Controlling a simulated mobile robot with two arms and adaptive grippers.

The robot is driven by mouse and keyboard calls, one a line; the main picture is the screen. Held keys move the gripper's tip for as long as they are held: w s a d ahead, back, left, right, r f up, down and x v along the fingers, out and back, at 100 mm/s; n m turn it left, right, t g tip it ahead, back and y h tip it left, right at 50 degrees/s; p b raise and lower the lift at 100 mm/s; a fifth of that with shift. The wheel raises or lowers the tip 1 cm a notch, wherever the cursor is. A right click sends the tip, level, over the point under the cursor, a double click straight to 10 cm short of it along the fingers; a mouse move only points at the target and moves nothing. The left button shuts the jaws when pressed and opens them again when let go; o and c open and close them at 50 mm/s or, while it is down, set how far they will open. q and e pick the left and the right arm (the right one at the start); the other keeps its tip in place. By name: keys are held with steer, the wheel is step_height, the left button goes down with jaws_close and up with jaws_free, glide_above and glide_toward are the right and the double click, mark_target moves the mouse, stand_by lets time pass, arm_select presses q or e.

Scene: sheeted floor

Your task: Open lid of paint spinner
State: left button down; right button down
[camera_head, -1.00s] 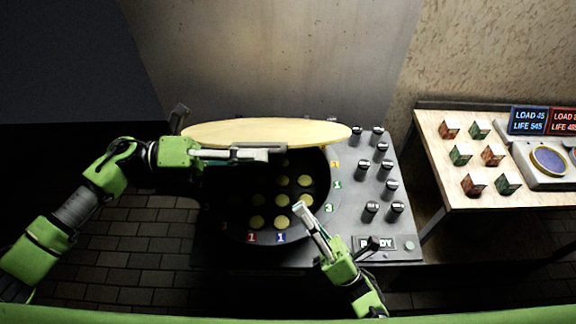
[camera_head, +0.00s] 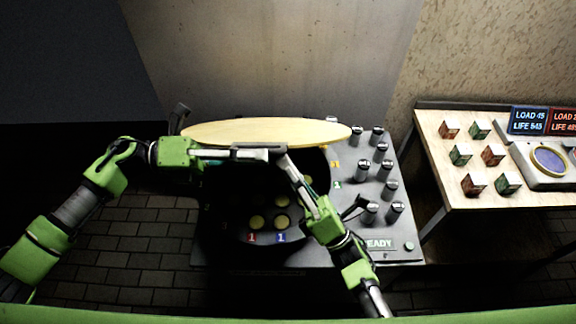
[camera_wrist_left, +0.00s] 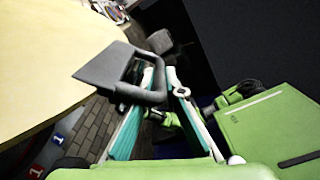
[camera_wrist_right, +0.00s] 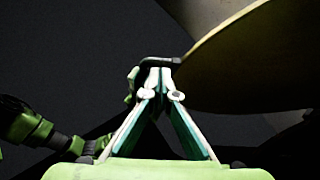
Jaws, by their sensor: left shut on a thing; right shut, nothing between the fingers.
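The paint spinner's round yellow-tan lid (camera_head: 265,130) is tilted up above the dark drum (camera_head: 240,205), which holds several yellow discs. It fills the left of the left wrist view (camera_wrist_left: 45,55) and the upper right of the right wrist view (camera_wrist_right: 260,65). My left gripper (camera_head: 266,154) is shut on the lid's dark handle (camera_wrist_left: 105,68), at the lid's front edge. My right gripper (camera_head: 285,160) is shut and empty, its tips just below the handle's right end. In the right wrist view its tips (camera_wrist_right: 160,78) overlap the handle; I cannot tell whether they touch.
Several dark cylinders (camera_head: 389,189) stand on the machine's right side, above a READY panel (camera_head: 379,243). A wooden table (camera_head: 440,140) at the right carries several small blocks (camera_head: 492,155) and a scale (camera_head: 548,160). A wall rises behind the machine.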

arm_select(q)
steer(key=shift+w+a+f, duration=0.1)
steer(key=shift+w+f, duration=0.05)
steer(key=shift+w, duration=0.05)
